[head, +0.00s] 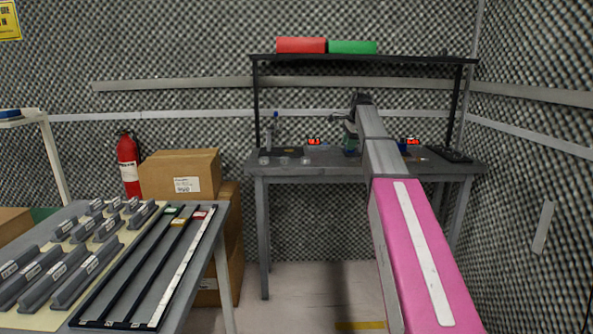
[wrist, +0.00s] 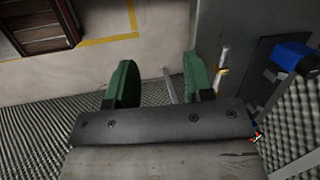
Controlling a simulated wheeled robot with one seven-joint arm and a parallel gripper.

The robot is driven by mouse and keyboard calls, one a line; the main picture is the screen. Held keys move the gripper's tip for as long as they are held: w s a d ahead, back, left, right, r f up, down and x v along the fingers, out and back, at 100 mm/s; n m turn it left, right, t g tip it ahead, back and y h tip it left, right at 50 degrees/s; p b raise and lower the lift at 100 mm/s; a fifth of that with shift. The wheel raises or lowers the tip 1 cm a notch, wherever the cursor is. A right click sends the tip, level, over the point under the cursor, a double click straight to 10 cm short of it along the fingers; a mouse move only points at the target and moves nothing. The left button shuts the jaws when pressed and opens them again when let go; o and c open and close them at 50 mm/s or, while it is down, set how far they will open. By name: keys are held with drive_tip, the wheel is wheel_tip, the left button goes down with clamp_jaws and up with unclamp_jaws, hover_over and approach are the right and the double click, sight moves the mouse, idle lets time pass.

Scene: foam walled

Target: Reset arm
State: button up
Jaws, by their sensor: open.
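My arm, with a pink link and grey links, reaches forward from the lower right of the head view toward the desk at the back. My gripper (head: 345,118) is at its far end, small and dark in front of the desk's shelf frame. In the wrist view my gripper (wrist: 157,84) shows two green fingers spread wide apart, with nothing between them. Part of the floor and wall lies beyond the fingers.
A grey desk (head: 280,170) with an overhead shelf (head: 400,58) stands at the back. At the left is a table (head: 222,240) with several grey labelled blocks (head: 85,275) and long dark rails. Cardboard boxes (head: 180,172) and a fire extinguisher (head: 128,163) stand behind it. Floor between is clear.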

drive_tip(key=s+a+f+n, duration=0.1)
drive_tip(key=s+f+n, duration=0.1)
drive_tip(key=s+f, duration=0.45)
drive_tip(key=s+f+n, duration=0.3)
drive_tip(key=f, duration=0.7)
drive_tip(key=s+a+f+n, duration=0.1)
drive_tip(key=s+f+n, duration=0.1)
drive_tip(key=s+f, duration=0.45)
drive_tip(key=s+f+n+g+h, duration=0.1)
drive_tip(key=s+f+n, duration=0.8)
drive_tip(key=s+f, duration=1)
drive_tip(key=s+h, duration=0.1)
drive_tip(key=s, duration=0.1)
drive_tip(key=shift+s+a+f+g, duration=0.35)
drive_tip(key=shift+s+a+g, duration=0.05)
